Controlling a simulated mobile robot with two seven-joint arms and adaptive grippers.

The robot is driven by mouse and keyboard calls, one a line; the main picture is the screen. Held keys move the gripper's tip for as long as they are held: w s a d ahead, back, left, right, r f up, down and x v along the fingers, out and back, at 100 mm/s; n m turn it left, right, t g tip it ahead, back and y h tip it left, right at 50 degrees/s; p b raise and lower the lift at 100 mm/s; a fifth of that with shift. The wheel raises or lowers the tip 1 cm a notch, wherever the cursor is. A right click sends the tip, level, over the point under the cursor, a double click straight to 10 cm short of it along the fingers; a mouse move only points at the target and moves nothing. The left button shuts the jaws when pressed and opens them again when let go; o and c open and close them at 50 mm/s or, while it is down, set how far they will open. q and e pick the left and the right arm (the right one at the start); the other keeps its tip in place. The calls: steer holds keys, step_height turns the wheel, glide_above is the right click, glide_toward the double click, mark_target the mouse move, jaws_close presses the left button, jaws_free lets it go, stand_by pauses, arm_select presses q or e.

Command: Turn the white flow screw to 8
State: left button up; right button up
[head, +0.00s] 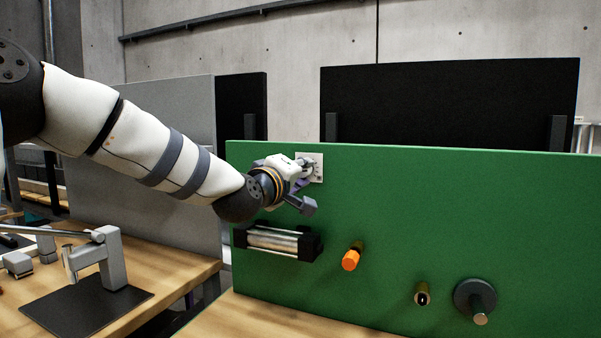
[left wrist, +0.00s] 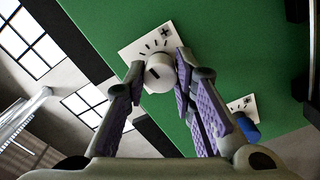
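The white flow screw (left wrist: 160,72) is a round knob with a dark mark on its face. It sits on a white scale plate (left wrist: 128,52) with dark ticks and a plus sign. In the head view the plate (head: 318,174) is on the green panel's upper left, and my gripper and wrist hide the screw. My left gripper (head: 306,170) is at the plate. In the left wrist view its purple-padded fingers (left wrist: 160,66) lie on either side of the screw, close to its edges. Whether they press on it is unclear. My right gripper is out of view.
A blue knob (left wrist: 249,130) has its own scale plate (left wrist: 240,104) near the fingers. The green panel (head: 400,215) also carries a metal cylinder (head: 273,239), an orange knob (head: 351,259) and darker fittings. A wooden bench (head: 270,318) lies below.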

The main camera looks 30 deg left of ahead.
arm_select(q)
steer(key=o, duration=0.4)
steer(key=s, duration=1.2)
steer(key=shift+d, duration=0.3)
